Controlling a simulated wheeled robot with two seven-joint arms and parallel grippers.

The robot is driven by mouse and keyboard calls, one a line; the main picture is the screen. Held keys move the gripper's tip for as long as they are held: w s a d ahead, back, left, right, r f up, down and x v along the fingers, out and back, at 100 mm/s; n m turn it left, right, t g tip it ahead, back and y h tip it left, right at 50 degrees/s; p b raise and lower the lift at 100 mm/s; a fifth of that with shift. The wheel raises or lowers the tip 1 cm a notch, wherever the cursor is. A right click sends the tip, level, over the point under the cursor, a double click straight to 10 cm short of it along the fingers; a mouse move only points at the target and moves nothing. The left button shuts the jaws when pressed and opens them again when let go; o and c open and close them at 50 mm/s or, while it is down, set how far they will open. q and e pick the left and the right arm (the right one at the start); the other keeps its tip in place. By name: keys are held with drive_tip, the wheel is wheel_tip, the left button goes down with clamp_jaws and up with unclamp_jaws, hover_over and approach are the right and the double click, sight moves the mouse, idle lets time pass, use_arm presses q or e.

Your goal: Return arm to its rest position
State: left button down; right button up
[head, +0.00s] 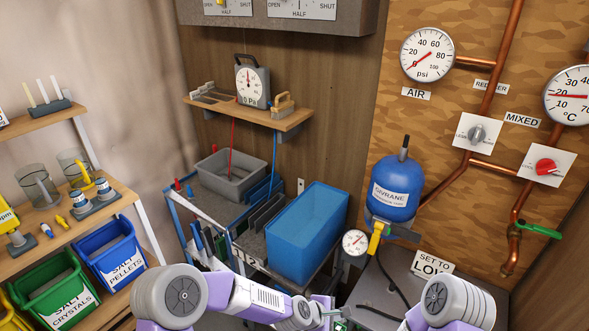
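My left arm (235,298) comes in from the lower left, purple and white, and reaches right along the bottom edge. Its far end, with what looks like the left gripper (328,312), is at the bottom centre, in front of the cart. It is small and partly cut off, so I cannot tell whether its fingers are open or shut, or whether it holds anything. My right arm (450,305) shows only as a rounded joint at the bottom right. Its gripper is not in view.
A cart (207,208) with a blue bin (306,232) stands ahead. A blue tank (393,188) with a gauge (355,242) stands right of it, beside a "SET TO LOW" sign (432,263). Shelves with a green bin (53,291) and blue bin (110,252) stand left. Copper pipes line the right wall.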

use_arm(q)
drive_tip(key=s+a+f+m+g+y, duration=0.1)
drive_tip(key=a+f+m, duration=0.2)
drive_tip(key=a+f, duration=0.4)
drive_tip(key=s+a+f+m+g+y, duration=0.1)
drive_tip(key=s+a+f+m, duration=0.3)
drive_tip(key=s+a, duration=0.3)
drive_tip(key=s+a+f+m+g+y, duration=0.1)
drive_tip(key=s+a+f+m, duration=0.4)
drive_tip(key=s, duration=0.5)
drive_tip(key=shift+s+a+f+g, duration=0.15)
drive_tip(key=shift+s+a+g, duration=0.35)
drive_tip(key=shift+a, duration=0.75)
use_arm(e)
drive_tip(key=shift+w, duration=0.7)
use_arm(q)
drive_tip(key=shift+w, duration=0.15)
use_arm(e)
drive_tip(key=shift+c, duration=0.4)
clamp_jaws()
drive_tip(key=shift+a+f, duration=0.1)
